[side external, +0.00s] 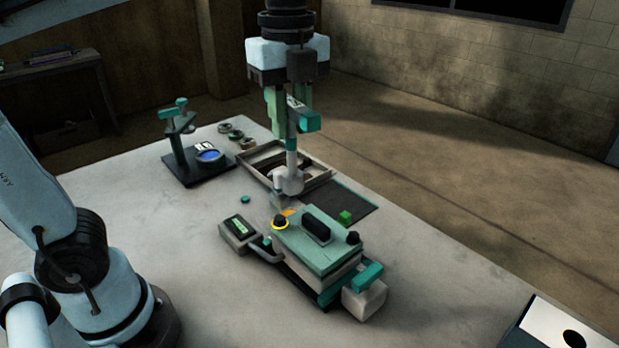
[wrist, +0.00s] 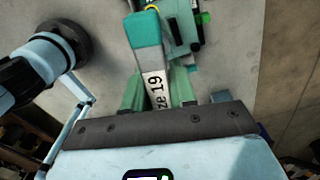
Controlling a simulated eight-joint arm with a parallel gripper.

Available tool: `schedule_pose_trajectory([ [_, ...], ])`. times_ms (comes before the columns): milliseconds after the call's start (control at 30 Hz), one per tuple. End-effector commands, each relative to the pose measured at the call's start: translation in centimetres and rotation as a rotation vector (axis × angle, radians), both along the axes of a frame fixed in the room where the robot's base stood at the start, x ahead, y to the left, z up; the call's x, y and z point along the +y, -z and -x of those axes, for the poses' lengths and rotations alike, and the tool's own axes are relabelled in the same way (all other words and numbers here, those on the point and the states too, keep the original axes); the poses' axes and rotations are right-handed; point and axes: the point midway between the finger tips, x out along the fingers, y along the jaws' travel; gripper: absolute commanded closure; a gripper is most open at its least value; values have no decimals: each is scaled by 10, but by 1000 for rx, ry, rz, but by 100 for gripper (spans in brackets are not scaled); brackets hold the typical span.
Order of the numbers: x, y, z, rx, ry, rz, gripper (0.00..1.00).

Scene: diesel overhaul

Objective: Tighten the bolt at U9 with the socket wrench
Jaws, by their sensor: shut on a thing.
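My gripper (side external: 290,112) points down above the table and is shut on the socket wrench (side external: 291,160), which has a teal handle and a grey shaft. In the wrist view, my gripper (wrist: 158,98) holds the wrench (wrist: 146,34) by a white label reading "ze 19". The wrench's lower end hangs behind and above the green engine block (side external: 318,245). A dark bolt (side external: 280,221) with a yellow ring sits at the block's left corner, below the wrench and apart from it. Another dark bolt (side external: 353,237) sits at its right corner. I cannot read a U9 mark.
An open tray (side external: 262,152) stands behind the wrench. A grey device with a green screen (side external: 238,229) lies left of the block. A stand with a blue dish (side external: 207,156) is at the back left.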

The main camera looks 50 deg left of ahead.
Motion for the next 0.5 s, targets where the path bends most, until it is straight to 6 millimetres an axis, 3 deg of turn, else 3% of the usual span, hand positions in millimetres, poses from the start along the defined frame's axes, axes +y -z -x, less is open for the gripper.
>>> schedule_pose_trajectory([
  [300,26,0,4,0,434,0,100],
  [500,34,-1,6,0,585,0,100],
])
